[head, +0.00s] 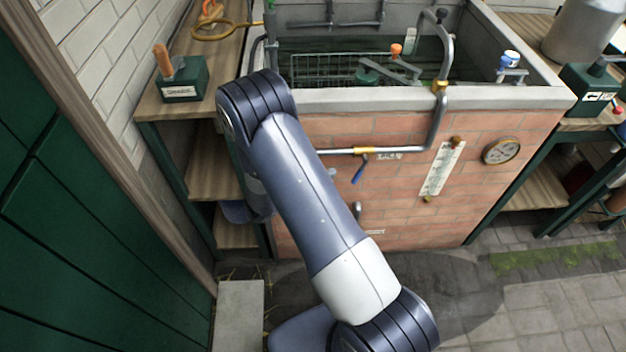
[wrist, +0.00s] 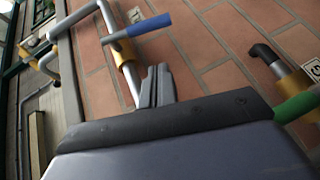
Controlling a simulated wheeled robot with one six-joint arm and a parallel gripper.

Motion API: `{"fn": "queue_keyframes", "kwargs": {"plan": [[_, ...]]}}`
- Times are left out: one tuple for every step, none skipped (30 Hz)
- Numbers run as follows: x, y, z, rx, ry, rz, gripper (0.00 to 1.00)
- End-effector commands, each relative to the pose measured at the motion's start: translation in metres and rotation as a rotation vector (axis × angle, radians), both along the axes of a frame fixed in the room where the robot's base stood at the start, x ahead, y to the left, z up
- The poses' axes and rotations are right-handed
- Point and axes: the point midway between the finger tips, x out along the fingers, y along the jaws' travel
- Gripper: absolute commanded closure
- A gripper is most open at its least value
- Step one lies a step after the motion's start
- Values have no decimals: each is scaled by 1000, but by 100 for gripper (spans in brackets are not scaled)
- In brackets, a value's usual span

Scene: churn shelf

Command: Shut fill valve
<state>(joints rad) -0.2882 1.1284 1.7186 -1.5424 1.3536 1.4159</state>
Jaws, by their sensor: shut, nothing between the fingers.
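The fill valve is a brass body (head: 363,151) on the horizontal pipe across the brick front of the tank. Its blue lever (head: 358,173) hangs down, roughly across the pipe and slightly tilted. In the wrist view the brass body (wrist: 122,50) and blue lever (wrist: 149,25) are at the upper middle. My gripper (wrist: 154,86) is shut and empty in the wrist view, close beside the pipe and below the lever in that picture. It looks apart from the lever. In the head view the gripper is hidden behind my arm.
A second brass fitting (wrist: 296,84) with a green handle (wrist: 297,107) is at the right of the wrist view. A level gauge (head: 440,168) and a round dial (head: 501,151) sit right of the valve. Wooden shelves (head: 213,158) stand at left.

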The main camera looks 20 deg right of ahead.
Motion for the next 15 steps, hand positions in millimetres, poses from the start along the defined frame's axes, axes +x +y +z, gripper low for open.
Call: {"fn": "queue_keyframes", "kwargs": {"plan": [[2, -10, -2, 0, 1, -6, 100], [4, -14, -3, 0, 1, -4, 100], [0, -21, -4, -1, 4, -4, 100], [-2, -24, -5, -1, 5, -3, 100], [-4, -28, -6, -1, 4, -2, 100], [-7, -33, -8, -1, 4, -3, 100], [-8, -35, -9, -1, 4, -2, 100], [-10, -38, -10, 0, 3, -2, 100], [-11, -41, -11, 0, 3, -2, 100], [-12, -42, -11, 0, 1, -2, 100], [-12, -44, -11, 0, 1, -1, 100], [-13, -45, -12, 0, 0, -1, 100], [-14, -46, -12, 0, -1, -1, 100], [-14, -46, -12, 0, -1, 0, 100], [-14, -46, -13, 0, -1, 0, 100]]}}
